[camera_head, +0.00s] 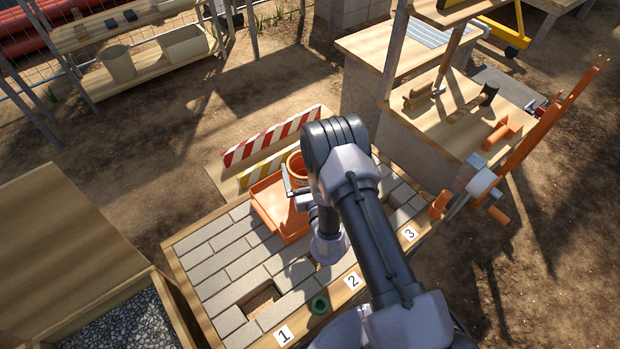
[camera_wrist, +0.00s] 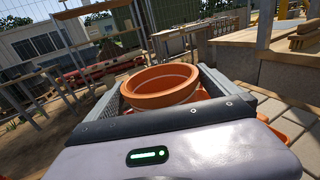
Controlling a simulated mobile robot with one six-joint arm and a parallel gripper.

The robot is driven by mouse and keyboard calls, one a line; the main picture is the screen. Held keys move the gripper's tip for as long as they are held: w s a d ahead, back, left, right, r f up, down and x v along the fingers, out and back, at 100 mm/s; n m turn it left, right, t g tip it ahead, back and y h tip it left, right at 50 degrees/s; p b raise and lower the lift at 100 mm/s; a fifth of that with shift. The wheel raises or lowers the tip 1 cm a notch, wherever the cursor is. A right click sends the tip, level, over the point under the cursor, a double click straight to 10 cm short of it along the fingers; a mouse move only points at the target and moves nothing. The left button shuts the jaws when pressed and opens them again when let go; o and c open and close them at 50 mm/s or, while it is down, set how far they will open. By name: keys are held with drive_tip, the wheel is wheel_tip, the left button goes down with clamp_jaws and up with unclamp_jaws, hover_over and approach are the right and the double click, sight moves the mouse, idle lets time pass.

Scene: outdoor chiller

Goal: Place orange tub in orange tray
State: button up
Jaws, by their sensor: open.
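The orange tub (camera_wrist: 160,85) is a round terracotta-coloured pot with a thick rim, upright in the wrist view. Its rim also shows in the head view (camera_head: 294,163), partly behind my arm. My gripper (camera_wrist: 163,78) is open, with one finger on each side of the tub. I cannot tell whether the fingers touch it. The orange tray (camera_head: 268,203) lies on the paved bench. The tub appears over or in the tray's right part; my wrist hides its base and the contact there.
A red-and-white striped barrier (camera_head: 272,137) stands just behind the tray. A rectangular gap (camera_head: 261,298) opens in the paving. The paving left of the tray is clear.

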drive_tip(key=s+d+b, duration=0.2)
drive_tip(key=s+b, duration=0.3)
drive_tip(key=s, duration=0.3)
drive_tip(key=a+r+n+g+y, duration=0.1)
drive_tip(key=a+r+n+y, duration=0.3)
drive_tip(key=a+r+y, duration=0.75)
drive_tip(key=s+a+r+n+g+y, duration=0.3)
drive_tip(key=s+r+n+g, duration=0.4)
drive_tip(key=r, duration=0.1)
drive_tip(key=s+a+r+n+g+y, duration=0.2)
drive_tip(key=s+a+r+n+g, duration=0.2)
drive_tip(key=s+r+n+g, duration=0.3)
drive_tip(key=s+d+f+n+g+h, duration=0.1)
drive_tip(key=s+d+n+g+h, duration=0.3)
drive_tip(key=s, duration=0.3)
drive_tip(key=s+d+n+g+h, duration=0.2)
drive_tip(key=s+n+h, duration=0.25)
drive_tip(key=s, duration=0.25)
drive_tip(key=w+d+n+t+h, duration=0.1)
drive_tip(key=d+t+h, duration=0.3)
drive_tip(key=d, duration=0.5)
drive_tip(key=w+d+n+t+h, duration=0.2)
drive_tip(key=w+d+t+h, duration=0.2)
drive_tip(key=d, duration=0.5)
drive_tip(key=shift+d+r+t+h, duration=0.25)
drive_tip(key=shift+d+t+h, duration=0.05)
drive_tip(key=shift+t+h, duration=0.35)
drive_tip(key=shift+s, duration=0.1)
